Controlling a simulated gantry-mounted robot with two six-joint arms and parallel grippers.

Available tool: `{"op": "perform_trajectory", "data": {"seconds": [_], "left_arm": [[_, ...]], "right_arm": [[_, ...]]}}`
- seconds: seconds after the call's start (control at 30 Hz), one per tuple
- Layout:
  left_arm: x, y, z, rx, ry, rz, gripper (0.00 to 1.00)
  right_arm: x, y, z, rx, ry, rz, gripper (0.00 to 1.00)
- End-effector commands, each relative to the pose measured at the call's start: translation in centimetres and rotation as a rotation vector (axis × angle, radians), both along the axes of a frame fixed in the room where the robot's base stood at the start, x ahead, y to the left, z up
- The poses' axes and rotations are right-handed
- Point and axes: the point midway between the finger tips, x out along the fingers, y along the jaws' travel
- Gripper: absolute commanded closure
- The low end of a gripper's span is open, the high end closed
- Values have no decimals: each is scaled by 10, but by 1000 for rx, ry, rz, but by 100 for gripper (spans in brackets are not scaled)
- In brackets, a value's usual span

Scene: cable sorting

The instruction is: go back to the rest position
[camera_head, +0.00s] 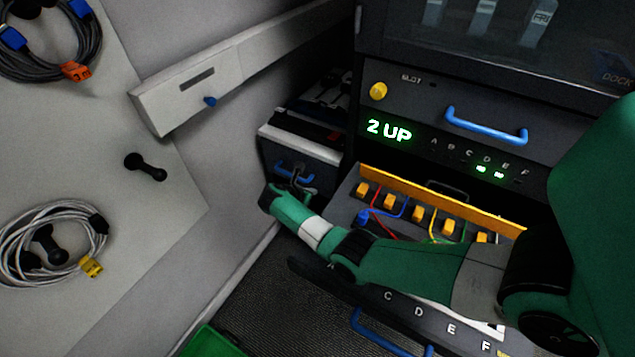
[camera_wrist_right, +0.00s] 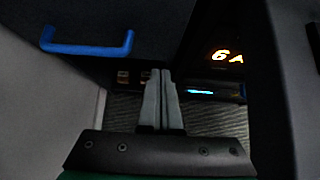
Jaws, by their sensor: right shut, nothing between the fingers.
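My right arm, green and black, comes in from the right edge of the head view and reaches across an open drawer. My right gripper (camera_head: 306,184) is at its far end, small and dark, in front of a small cabinet's blue handle (camera_head: 290,172). I cannot tell whether it touches that handle. In the right wrist view the two grey fingers (camera_wrist_right: 161,77) are together, with nothing between them. A blue handle (camera_wrist_right: 88,42) on a dark front shows at upper left there, apart from the fingers. My left gripper is not in view.
The open drawer (camera_head: 480,208) under my forearm holds yellow blocks and coloured wires. A dark cabinet with a lit "2 UP" display (camera_head: 389,130) stands behind. Coiled cables (camera_head: 52,240) hang on the pale left panel. A green bin (camera_head: 210,343) shows at the bottom edge.

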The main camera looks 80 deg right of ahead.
Motion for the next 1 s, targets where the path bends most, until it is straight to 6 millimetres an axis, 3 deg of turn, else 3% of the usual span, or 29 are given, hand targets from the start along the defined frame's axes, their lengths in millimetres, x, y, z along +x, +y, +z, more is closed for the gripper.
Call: {"op": "perform_trajectory", "data": {"seconds": [0.03,0.23,0.83,0.93,1.0], "left_arm": [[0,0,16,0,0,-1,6],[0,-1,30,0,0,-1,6],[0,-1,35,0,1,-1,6],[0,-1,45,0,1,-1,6],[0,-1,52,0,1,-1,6]], "right_arm": [[3,9,18,-2,-2,2,100],[11,37,40,0,-1,-1,100],[18,50,48,1,-1,13,100],[42,68,70,-9,-28,67,100],[67,77,106,-56,-101,103,100]]}}
